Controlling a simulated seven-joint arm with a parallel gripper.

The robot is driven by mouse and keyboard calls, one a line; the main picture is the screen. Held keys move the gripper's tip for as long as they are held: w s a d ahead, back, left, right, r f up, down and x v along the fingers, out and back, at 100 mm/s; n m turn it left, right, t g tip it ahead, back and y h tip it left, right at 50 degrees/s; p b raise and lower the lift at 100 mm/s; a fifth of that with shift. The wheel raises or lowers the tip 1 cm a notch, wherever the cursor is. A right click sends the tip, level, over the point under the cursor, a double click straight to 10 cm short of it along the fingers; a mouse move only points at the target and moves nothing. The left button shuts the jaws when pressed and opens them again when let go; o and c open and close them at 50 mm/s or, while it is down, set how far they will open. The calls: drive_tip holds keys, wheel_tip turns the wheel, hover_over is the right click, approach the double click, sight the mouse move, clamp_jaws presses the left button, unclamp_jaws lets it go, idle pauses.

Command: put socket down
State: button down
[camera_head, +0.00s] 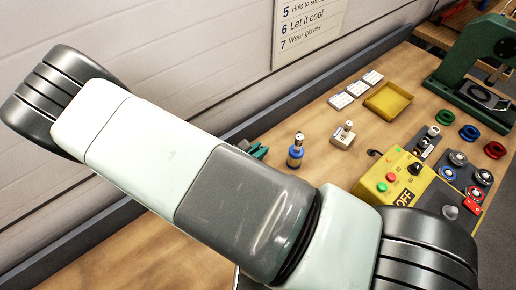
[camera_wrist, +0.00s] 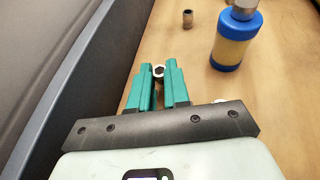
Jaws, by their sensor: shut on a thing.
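The socket (camera_wrist: 158,72) is a small metal ring with a dark opening facing the wrist camera. It sits between the tips of the green fingers of my gripper (camera_wrist: 159,82), which is shut on it. In the head view only a bit of my gripper's green fingers (camera_head: 258,151) shows past my arm, and the socket is hidden there. I cannot tell whether the socket touches the wooden bench (camera_wrist: 283,85).
A blue and yellow bottle (camera_wrist: 230,48) stands right of my gripper. A small metal cylinder (camera_wrist: 187,18) stands beyond the fingertips. A grey rail (camera_wrist: 92,65) runs along the left. A yellow tray (camera_head: 388,101) and yellow control box (camera_head: 393,178) lie farther right. Bench is bare around the fingertips.

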drive_tip(key=c, duration=1.1)
unclamp_jaws()
drive_tip(key=shift+f, duration=0.1)
drive_tip(key=r+v, duration=0.1)
drive_tip(key=v, duration=1.1)
drive_tip(key=w+d+r+m+g, duration=0.2)
drive_tip(key=d+r+m+g, duration=0.3)
drive_tip(key=r+m, duration=0.4)
drive_tip(key=w+d+r+m+g, duration=0.1)
drive_tip(key=d+r+m+g, duration=0.3)
drive_tip(key=d+r+m, duration=0.45)
drive_tip(key=s+d+r+m+t+y, duration=0.1)
drive_tip(key=s+d+r+m+y, duration=0.1)
drive_tip(key=r, duration=0.4)
drive_tip(key=s+d+r+m+t+y, duration=0.1)
drive_tip(key=s+d+r+m+y, duration=0.1)
drive_tip(key=r+m, duration=0.4)
drive_tip(key=s+d+r+m+t+y, duration=0.1)
drive_tip(key=s+d+r+m+y, duration=0.2)
drive_tip(key=r, duration=0.4)
drive_tip(key=shift+s+d+m, duration=0.15)
drive_tip(key=shift+s+m, duration=0.4)
drive_tip(key=shift+s, duration=0.5)
